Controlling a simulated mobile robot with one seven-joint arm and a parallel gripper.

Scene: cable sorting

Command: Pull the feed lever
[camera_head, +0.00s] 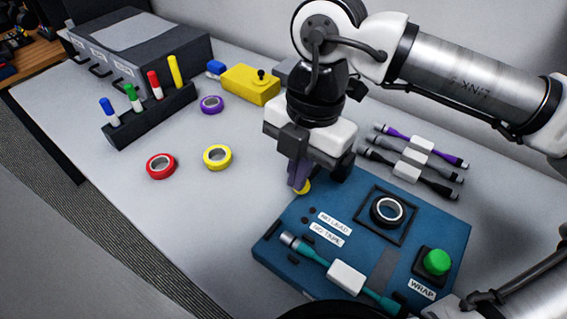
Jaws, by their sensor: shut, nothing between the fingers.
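A round yellow knob (305,187), seemingly the end of the feed lever, shows at the far left edge of the blue machine panel (330,207). Its shaft and base are hidden behind my gripper. My gripper (299,183) points down over that edge, its fingers shut with nothing between them. The fingertips are right beside the knob and partly cover it; I cannot tell whether they touch it.
The panel carries a black tape roll (376,212), a green button (437,262) and a teal cable (376,298) with a white tag. Several cables (408,172) lie behind right. Tape rolls (217,157), a marker rack (150,119) and a yellow box (249,87) stand left. The front-left table is clear.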

